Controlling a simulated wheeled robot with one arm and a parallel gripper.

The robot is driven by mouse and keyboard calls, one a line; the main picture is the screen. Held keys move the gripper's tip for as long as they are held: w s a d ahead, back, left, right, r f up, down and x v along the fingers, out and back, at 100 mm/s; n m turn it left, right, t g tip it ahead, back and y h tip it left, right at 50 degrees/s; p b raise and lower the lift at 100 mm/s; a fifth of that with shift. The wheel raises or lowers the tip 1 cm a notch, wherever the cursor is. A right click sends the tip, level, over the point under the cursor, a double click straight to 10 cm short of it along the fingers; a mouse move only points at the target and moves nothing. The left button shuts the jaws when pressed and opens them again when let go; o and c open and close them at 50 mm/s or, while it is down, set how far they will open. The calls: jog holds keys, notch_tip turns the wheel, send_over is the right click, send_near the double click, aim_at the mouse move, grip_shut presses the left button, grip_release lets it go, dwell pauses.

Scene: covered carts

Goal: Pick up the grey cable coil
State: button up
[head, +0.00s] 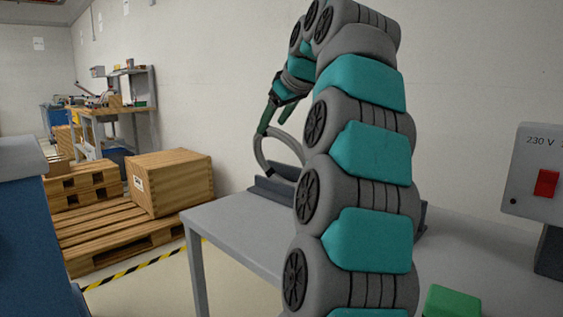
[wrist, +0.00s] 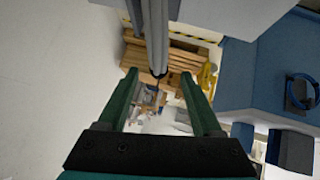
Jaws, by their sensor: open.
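The grey cable coil (head: 264,155) stands upright as a ring in the dark grey holder (head: 268,190) on the grey table, partly hidden by my arm in the head view. My gripper (head: 263,129) points down at the coil's upper left part. In the wrist view, my gripper (wrist: 159,74) is open with its two green fingers apart. The coil (wrist: 156,35) shows nearly edge-on there, with its near end between the fingertips. A gap shows on both sides, and I see no finger contact.
The grey table (head: 235,232) has bare room at its front left. A green block (head: 452,301) and a grey box marked 230 V (head: 530,165) are at the right. A blue cart (head: 35,235) stands left. A wooden crate (head: 170,184) sits on pallets behind.

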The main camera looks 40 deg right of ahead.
aim_at(268, 133)
jog(key=shift+x, duration=2.7)
jog(key=shift+d, duration=0.1)
jog(key=shift+c, duration=0.2)
grip_shut()
